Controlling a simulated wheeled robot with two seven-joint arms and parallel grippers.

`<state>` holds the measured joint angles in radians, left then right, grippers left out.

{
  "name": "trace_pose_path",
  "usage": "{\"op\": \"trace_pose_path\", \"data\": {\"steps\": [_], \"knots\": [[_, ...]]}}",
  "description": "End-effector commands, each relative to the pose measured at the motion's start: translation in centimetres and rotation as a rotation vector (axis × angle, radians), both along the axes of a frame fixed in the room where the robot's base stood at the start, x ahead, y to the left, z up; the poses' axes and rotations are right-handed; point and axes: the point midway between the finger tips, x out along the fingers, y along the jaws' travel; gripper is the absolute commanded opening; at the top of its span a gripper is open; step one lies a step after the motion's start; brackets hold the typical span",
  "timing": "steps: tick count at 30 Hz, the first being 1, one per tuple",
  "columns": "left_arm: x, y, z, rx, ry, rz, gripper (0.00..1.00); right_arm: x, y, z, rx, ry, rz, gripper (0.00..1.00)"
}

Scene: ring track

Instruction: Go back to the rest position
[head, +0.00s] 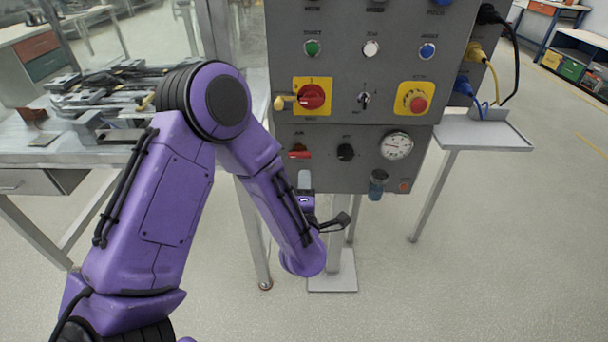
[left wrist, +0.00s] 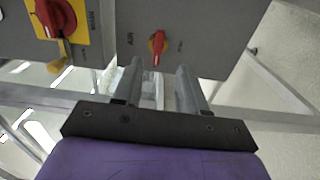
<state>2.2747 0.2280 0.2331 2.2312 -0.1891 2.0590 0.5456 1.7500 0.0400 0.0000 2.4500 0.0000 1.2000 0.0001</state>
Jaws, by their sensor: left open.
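My left arm comes in from the left in the head view and bends down in front of a grey control panel (head: 345,165). My left gripper (head: 304,180) is just below a small red knob (head: 299,153) on the lower panel, and the forearm partly hides it. In the left wrist view the two fingers of the gripper (left wrist: 158,78) are apart with nothing between them. The red knob (left wrist: 158,47) is just beyond the fingertips, and I see no contact. My right gripper is not in view.
The panel has a large red rotary switch (head: 312,96), a red push button (head: 418,104), and a gauge (head: 396,145). A metal workbench (head: 60,158) with metal parts stands at left. A small shelf (head: 485,133) is at right. The floor at right is clear.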

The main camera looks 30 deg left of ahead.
Motion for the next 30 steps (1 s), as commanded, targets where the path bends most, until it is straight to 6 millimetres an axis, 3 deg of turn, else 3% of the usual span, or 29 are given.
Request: {"op": "trace_pose_path", "data": {"steps": [17,20,23,26,27,30], "knots": [[-0.5,-0.3,0.0,0.003,0.002,0.000,0.41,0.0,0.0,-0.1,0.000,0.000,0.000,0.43],[-0.2,-1.1,-0.7,0.075,0.086,-0.046,0.41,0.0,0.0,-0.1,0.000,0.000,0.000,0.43],[-1.4,-2.5,-4.9,0.287,0.393,-0.206,0.41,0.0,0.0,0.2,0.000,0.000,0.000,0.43],[-6.8,-3.0,-12.1,0.493,0.788,-0.411,0.41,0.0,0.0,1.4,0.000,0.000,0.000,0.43],[-9.6,-2.9,-14.6,0.550,0.925,-0.490,0.41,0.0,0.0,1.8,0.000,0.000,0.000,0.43],[-17.1,-2.2,-19.2,0.643,1.219,-0.667,0.41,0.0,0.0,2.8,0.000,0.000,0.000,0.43]]}}
